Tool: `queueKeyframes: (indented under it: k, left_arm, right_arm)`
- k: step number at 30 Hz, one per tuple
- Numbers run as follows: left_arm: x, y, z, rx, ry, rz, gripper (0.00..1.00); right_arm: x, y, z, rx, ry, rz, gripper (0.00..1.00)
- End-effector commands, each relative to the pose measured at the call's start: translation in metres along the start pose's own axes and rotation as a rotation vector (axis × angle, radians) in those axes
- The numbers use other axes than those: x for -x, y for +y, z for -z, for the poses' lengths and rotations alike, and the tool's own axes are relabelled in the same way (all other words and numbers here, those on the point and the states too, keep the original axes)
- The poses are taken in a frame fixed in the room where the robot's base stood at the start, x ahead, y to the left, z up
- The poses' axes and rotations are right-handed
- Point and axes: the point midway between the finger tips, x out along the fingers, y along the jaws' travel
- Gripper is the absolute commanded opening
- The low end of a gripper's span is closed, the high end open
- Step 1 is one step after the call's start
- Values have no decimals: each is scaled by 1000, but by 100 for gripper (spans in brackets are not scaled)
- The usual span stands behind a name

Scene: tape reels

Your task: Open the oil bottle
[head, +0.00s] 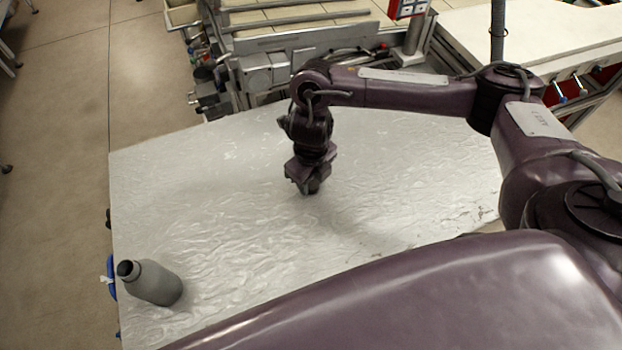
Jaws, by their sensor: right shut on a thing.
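The grey oil bottle (155,284) stands near the left front corner of the table. Its neck shows a dark round opening, and I see no cap on it. My right gripper (308,186) points down over the middle of the table, well to the right of the bottle and apart from it. It is shut on a small dark thing, probably the bottle's cap, mostly hidden by the fingers. I cannot tell whether this thing touches the table. My left gripper is not in view.
The light, wrinkled table top (225,235) is bare around the bottle and the right gripper. Metal machinery (265,72) stands along the table's far edge. A white surface (530,42) lies at the back right.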

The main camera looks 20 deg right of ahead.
Motion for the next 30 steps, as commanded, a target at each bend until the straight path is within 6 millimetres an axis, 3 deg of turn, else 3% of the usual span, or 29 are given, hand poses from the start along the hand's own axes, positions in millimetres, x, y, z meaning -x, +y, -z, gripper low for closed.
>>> queueKeyframes:
  k: [5, 6, 10, 22, 30]
  left_arm:
    - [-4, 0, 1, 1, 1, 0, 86]
    - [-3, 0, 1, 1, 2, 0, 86]
    - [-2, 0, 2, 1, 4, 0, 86]
    - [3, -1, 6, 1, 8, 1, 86]
    - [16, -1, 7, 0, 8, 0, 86]
  right_arm:
    - [-4, 0, 0, 0, 1, -1, 6]
    - [-3, 0, 0, 0, 0, 0, 37]
    - [-3, 0, 0, 0, 0, -1, 54]
    - [5, 0, -1, 0, -2, 0, 55]
    - [53, -1, -2, 2, -6, 3, 55]
